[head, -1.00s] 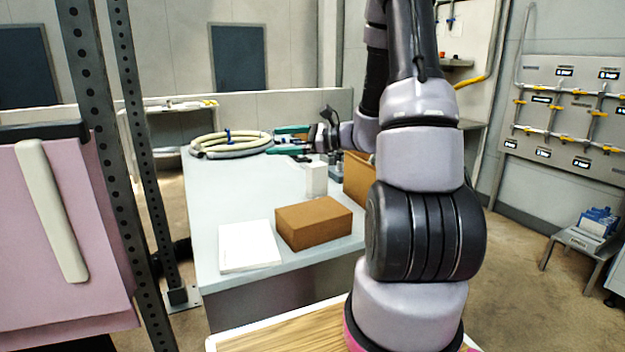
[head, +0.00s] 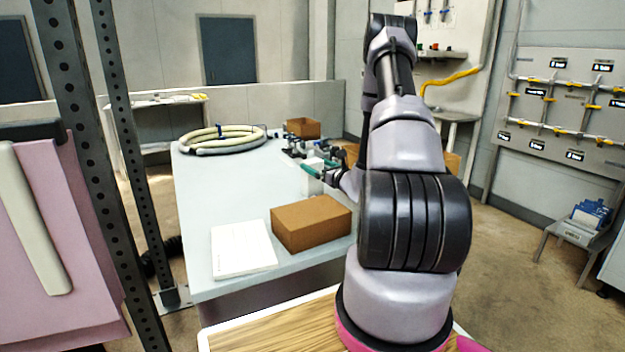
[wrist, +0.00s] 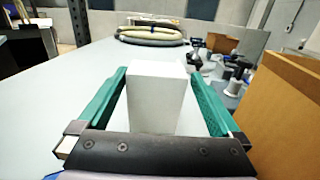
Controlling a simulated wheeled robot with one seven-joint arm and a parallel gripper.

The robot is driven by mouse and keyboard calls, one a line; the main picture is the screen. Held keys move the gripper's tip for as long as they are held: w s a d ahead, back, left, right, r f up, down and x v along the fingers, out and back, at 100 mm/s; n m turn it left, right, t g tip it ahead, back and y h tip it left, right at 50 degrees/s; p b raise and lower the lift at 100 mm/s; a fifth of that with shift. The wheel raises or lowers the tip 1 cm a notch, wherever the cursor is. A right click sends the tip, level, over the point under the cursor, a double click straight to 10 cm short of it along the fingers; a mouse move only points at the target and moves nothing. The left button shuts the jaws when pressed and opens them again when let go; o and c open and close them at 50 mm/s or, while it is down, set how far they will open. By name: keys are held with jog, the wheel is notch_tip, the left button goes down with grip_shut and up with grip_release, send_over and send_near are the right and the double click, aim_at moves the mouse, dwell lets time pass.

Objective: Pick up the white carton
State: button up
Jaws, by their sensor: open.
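The white carton (wrist: 156,98) stands upright on the grey table between the two green fingers of my gripper (wrist: 156,95) in the wrist view. A narrow gap shows on the left side; contact on the right is hard to judge. My gripper is open and low over the table. In the head view the carton (head: 312,181) is partly hidden by my gripper (head: 314,171), which reaches it from the right.
A brown box (head: 311,224) and a flat white item (head: 243,249) lie at the table's near end. A coiled hose (head: 222,139) lies at the far left. Fittings (head: 297,149) stand behind the carton. A cardboard box (wrist: 282,120) rises close on the right in the wrist view.

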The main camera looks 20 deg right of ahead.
aim_at(308, 160)
jog(key=w, duration=0.2)
jog(key=w+a, duration=0.1)
jog(key=w, duration=0.2)
jog(key=shift+w+a+r, duration=0.1)
jog(key=shift+w+r, duration=0.05)
grip_shut()
jog(key=shift+r, duration=0.1)
